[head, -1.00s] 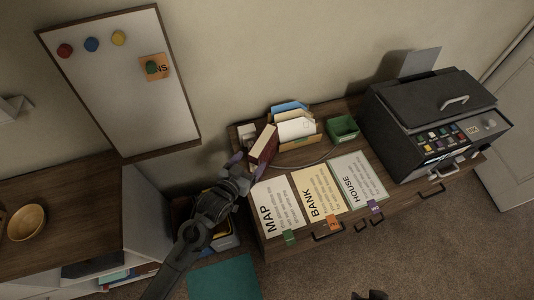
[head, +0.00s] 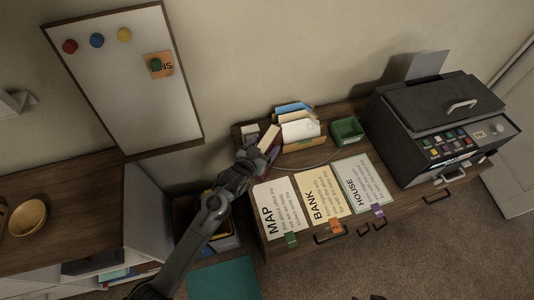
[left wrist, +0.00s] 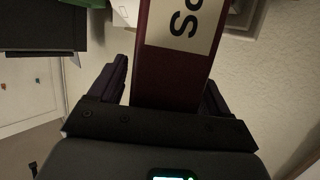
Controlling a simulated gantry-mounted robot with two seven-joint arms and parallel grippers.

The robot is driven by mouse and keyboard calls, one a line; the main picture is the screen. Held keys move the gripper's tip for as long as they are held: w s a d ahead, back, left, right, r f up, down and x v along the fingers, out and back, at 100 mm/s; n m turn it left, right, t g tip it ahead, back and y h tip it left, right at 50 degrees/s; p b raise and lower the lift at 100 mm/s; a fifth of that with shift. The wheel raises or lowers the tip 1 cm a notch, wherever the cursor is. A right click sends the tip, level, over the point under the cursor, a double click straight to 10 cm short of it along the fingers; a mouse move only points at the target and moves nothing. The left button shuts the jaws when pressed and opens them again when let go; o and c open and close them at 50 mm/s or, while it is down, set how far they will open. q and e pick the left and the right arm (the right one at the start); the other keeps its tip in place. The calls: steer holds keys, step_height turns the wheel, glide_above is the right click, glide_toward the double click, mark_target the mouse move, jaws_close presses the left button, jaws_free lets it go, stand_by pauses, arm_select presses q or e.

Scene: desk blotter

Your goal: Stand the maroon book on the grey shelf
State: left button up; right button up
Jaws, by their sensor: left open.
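The maroon book (head: 273,149) stands at the left end of the desk, its pale page edges facing up. In the left wrist view the book (left wrist: 170,85) shows a maroon spine with a cream label, partly cut off by the frame. My left gripper (head: 257,157) is open, with one finger on each side of the book; a gap shows beside the left finger, and contact on the right is unclear. The grey shelf (head: 146,215) is probably the pale grey unit at the left, with books low inside. My right gripper may be the dark shape (head: 372,297) at the bottom edge.
Three cards, MAP (head: 281,207), BANK (head: 322,192) and HOUSE (head: 362,182), lie along the desk front. A black printer (head: 440,105) fills the right end. A bin (head: 222,240) stands below my left arm.

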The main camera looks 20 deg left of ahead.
arm_select(q)
jaws_close()
steer(key=shift+r, duration=0.1)
stand_by(0.4)
steer(key=shift+r, duration=0.1)
